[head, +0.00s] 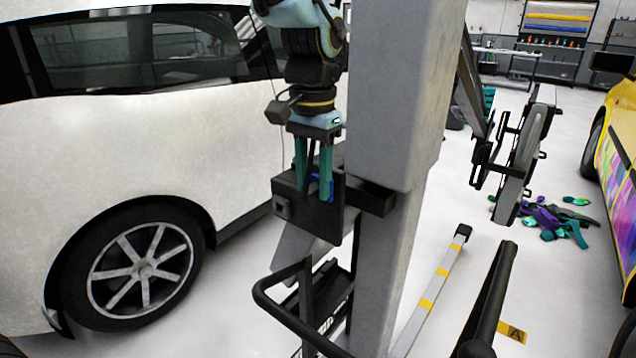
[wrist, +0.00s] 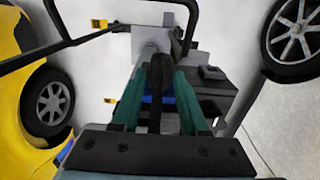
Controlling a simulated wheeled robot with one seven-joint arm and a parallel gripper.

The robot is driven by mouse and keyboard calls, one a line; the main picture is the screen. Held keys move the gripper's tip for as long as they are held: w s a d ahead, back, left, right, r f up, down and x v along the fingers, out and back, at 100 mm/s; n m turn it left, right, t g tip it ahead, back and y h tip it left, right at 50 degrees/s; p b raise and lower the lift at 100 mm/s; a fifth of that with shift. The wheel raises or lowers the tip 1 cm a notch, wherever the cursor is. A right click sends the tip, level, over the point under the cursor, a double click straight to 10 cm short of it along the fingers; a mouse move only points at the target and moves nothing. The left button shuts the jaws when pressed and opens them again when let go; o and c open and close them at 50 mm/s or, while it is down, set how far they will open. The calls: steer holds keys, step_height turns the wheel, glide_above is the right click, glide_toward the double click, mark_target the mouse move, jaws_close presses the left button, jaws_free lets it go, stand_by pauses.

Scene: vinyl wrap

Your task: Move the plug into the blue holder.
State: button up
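My gripper (head: 314,188) points down with its two teal fingers at the black box (head: 300,222) on the grey column. In the wrist view my gripper's fingers (wrist: 160,72) close in on a long black plug (wrist: 160,88) from both sides, and it appears gripped between them. The plug's dark shaft also shows between the fingers in the head view (head: 312,156). The blue holder (head: 330,188) is partly hidden beside the right finger at the box. In the wrist view a blue strip of it (wrist: 146,98) shows behind the fingers. Whether the plug touches the holder cannot be told.
The grey column (head: 395,100) stands close to the right of my gripper. A white car (head: 120,150) is at the left and a yellow car (head: 615,150) at the far right. A black bar frame (head: 275,308) is below. Coloured scraps (head: 555,220) lie on the floor.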

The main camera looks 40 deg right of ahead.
steer(key=o, duration=0.3)
